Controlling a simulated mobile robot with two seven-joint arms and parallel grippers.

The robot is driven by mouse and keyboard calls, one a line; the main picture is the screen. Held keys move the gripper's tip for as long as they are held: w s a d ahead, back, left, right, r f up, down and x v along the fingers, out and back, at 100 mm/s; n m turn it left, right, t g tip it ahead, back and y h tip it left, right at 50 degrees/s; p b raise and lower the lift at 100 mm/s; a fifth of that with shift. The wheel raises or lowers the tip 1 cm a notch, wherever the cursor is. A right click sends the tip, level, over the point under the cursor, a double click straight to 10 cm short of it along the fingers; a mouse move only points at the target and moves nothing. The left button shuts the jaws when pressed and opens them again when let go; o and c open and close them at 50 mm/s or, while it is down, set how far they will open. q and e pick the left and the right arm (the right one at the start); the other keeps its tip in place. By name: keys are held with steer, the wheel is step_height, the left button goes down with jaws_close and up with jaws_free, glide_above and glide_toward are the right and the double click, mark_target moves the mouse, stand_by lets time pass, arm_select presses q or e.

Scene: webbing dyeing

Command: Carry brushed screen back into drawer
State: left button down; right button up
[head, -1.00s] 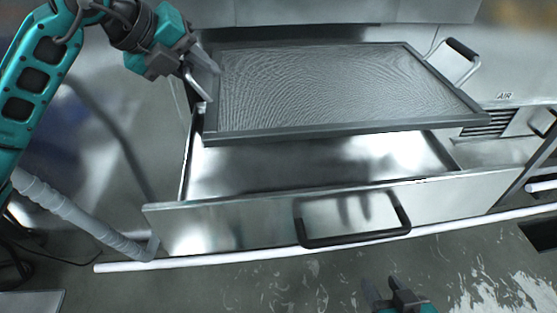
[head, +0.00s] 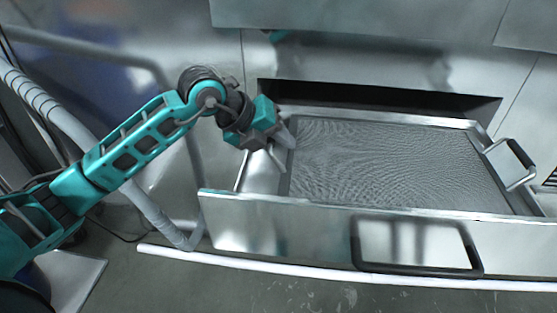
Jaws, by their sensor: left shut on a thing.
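The screen (head: 390,165) is a grey mesh panel in a dark frame with a handle at each end. It lies inside the open metal drawer (head: 270,229), below the level of the front wall, and looks roughly level. Whether it rests fully on the drawer floor is hidden. My left gripper (head: 279,150) is shut on the screen's left handle (head: 277,158) at the drawer's left side. The screen's right handle (head: 511,165) stands free at the right end. My right gripper is not in view.
The drawer's front has a dark bar handle (head: 418,272). Behind it is the dark opening (head: 300,92) in the metal cabinet (head: 380,55). A white pipe (head: 330,274) runs along the floor in front. A hose (head: 130,190) and bent rail stand at the left.

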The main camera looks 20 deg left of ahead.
arm_select(q)
steer(key=shift+f+b, duration=0.5)
steer(key=shift+f, duration=1.45)
steer(key=c, duration=1.4)
jaws_free()
steer(key=shift+f, duration=0.3)
steer(key=o, duration=0.4)
steer(key=shift+r, duration=0.15)
